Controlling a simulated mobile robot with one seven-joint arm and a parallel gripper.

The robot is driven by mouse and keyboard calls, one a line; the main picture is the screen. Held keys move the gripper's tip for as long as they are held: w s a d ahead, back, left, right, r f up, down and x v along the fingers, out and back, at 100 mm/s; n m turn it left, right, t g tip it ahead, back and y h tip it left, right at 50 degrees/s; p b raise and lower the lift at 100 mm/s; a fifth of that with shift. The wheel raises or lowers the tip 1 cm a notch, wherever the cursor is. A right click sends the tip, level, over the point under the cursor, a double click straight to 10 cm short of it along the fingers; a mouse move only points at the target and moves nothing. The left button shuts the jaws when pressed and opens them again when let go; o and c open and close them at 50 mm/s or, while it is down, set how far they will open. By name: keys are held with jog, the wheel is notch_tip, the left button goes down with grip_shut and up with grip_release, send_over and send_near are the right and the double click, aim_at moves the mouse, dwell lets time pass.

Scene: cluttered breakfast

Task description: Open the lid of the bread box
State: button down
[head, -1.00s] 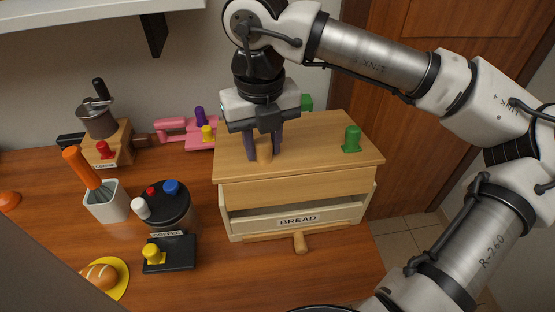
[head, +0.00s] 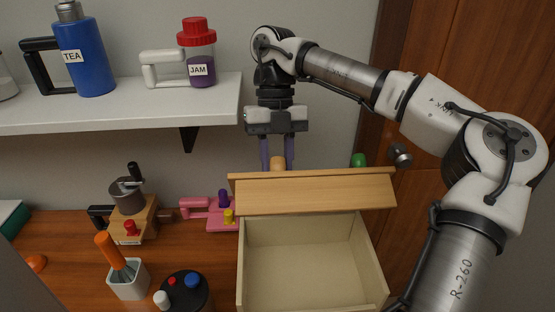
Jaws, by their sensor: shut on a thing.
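The wooden bread box (head: 379,265) stands on the table, and its pale inside shows from above. Its lid (head: 315,194) is raised and tilted back along the rear of the box. My gripper (head: 277,160) is above the lid's back part, its fingers pointing down and shut on the light wooden knob (head: 278,163). The knob's lower part is hidden behind the lid's edge. A green knob (head: 358,160) shows at the lid's right. The box's front with the BREAD label is out of view.
A wall shelf (head: 120,108) with a blue TEA flask (head: 84,55) and a JAM jar (head: 199,68) is left of my gripper. A grinder (head: 128,200), pink object (head: 207,213), white utensil pot (head: 128,280) and dark coffee container (head: 183,294) stand left of the box.

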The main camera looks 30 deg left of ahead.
jog(key=shift+w+a+g+h+p, duration=0.3)
jog(key=shift+w+a+g+p, duration=0.15)
jog(key=shift+w, duration=0.2)
jog(key=shift+w+a+g+h+p, duration=0.3)
jog(key=shift+w+a+g+p, duration=0.1)
jog(key=shift+w+p, duration=0.2)
jog(key=c, duration=1.1)
grip_release()
jog(key=shift+w+f, duration=0.1)
jog(key=shift+w, duration=0.05)
